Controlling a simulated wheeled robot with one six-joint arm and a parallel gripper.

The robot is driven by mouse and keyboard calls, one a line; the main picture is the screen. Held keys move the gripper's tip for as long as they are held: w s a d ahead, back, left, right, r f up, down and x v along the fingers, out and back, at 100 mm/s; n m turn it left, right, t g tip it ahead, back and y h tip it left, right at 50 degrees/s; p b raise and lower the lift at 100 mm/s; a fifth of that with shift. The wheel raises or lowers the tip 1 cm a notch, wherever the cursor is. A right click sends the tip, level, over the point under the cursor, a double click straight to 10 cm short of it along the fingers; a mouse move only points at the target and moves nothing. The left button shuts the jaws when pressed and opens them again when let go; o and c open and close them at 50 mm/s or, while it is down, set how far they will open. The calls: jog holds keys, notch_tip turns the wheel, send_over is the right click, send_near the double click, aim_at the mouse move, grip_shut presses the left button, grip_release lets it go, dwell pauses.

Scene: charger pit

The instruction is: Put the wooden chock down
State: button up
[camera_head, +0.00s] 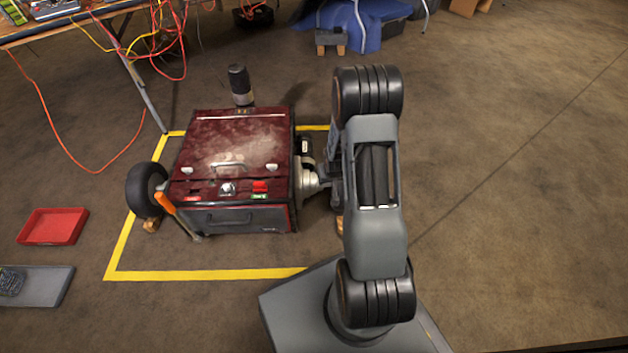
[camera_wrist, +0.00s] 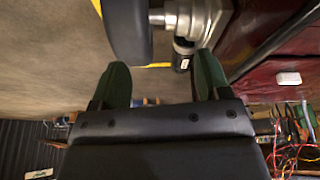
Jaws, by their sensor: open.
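A wooden chock (camera_head: 340,223) lies on the floor at the right side of the dark red wheeled machine (camera_head: 240,150), mostly hidden by my arm. Another wooden chock (camera_head: 152,224) sits on the floor at the machine's left wheel (camera_head: 146,186). My gripper (camera_wrist: 163,82) is open, with bare floor showing between its two green fingers and nothing held. It is beside the machine's right wheel (camera_wrist: 128,30) and silver hub (camera_wrist: 188,18). In the head view my arm hides most of the gripper and that wheel. I cannot make out a chock in the wrist view.
Yellow tape (camera_head: 190,275) frames the machine on the floor. A red tray (camera_head: 53,227) and a grey slab (camera_head: 38,285) lie at left. A cable-strewn table (camera_head: 60,28) stands at upper left. An orange-handled tool (camera_head: 178,214) leans on the machine. Floor at right is clear.

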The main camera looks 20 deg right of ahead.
jog(key=s+a+r+n, duration=0.15)
jog(key=a+r, duration=0.25)
jog(key=r, duration=0.4)
jog(key=s+a+r, duration=0.2)
jog(key=a+r, duration=0.1)
jog(key=r, duration=0.5)
jog(key=s+a+r, duration=0.4)
jog(key=s+r, duration=0.1)
jog(key=s, duration=0.1)
jog(key=s+a+r+n+g+y, duration=0.1)
jog(key=s+a+r, duration=0.3)
jog(key=s+r, duration=0.2)
jog(key=shift+s, duration=0.15)
jog(key=shift+n, duration=0.25)
notch_tip(320, 180, up, 38)
jog(key=t+p, duration=0.1)
jog(key=p, duration=3.5)
jog(key=shift+s+r, duration=0.15)
jog(key=shift+r, duration=0.05)
jog(key=shift+a, duration=0.1)
